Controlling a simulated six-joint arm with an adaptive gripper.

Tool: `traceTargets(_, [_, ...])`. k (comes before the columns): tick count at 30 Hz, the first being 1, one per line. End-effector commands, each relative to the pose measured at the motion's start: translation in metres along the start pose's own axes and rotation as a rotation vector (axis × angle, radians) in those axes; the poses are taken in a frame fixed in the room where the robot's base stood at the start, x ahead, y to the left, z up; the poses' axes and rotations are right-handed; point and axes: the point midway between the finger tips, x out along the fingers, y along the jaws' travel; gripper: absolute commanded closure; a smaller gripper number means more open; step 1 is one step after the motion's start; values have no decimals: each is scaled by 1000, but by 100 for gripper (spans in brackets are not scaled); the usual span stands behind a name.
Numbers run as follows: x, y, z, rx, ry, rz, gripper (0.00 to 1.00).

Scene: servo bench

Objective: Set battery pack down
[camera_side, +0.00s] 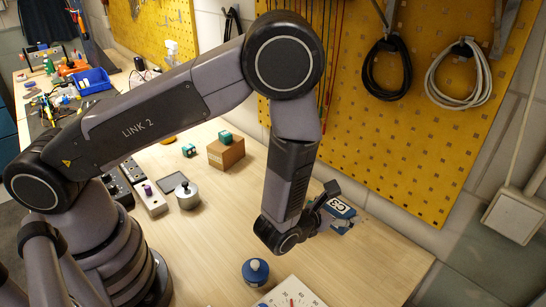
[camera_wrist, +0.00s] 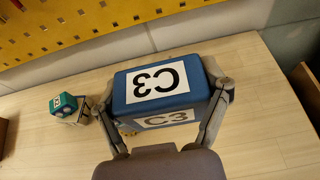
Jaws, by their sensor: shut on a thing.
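The battery pack is a blue block with white C3 labels. In the wrist view the battery pack (camera_wrist: 202,66) sits between the two fingers of my gripper (camera_wrist: 165,88), one finger against each side. In the side view the battery pack (camera_side: 340,208) shows just right of my gripper (camera_side: 324,205), near the back edge of the bench, partly hidden by the fingers. My gripper is shut on it. I cannot tell whether its underside touches the wood.
A small teal item (camera_wrist: 63,104) lies left of the pack in the wrist view. The front right is bare.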

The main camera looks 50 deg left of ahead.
Motion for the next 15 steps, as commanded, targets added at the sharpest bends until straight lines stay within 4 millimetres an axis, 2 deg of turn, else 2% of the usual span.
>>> traceTargets(3, [32, -13, -2, -4, -4, 1, 65])
traceTargets(6, [54, -20, -18, 0, 0, 1, 65])
traceTargets(10, [74, -28, -30, 0, -1, 0, 65])
traceTargets(15, [87, -32, -37, 0, -1, 0, 65])
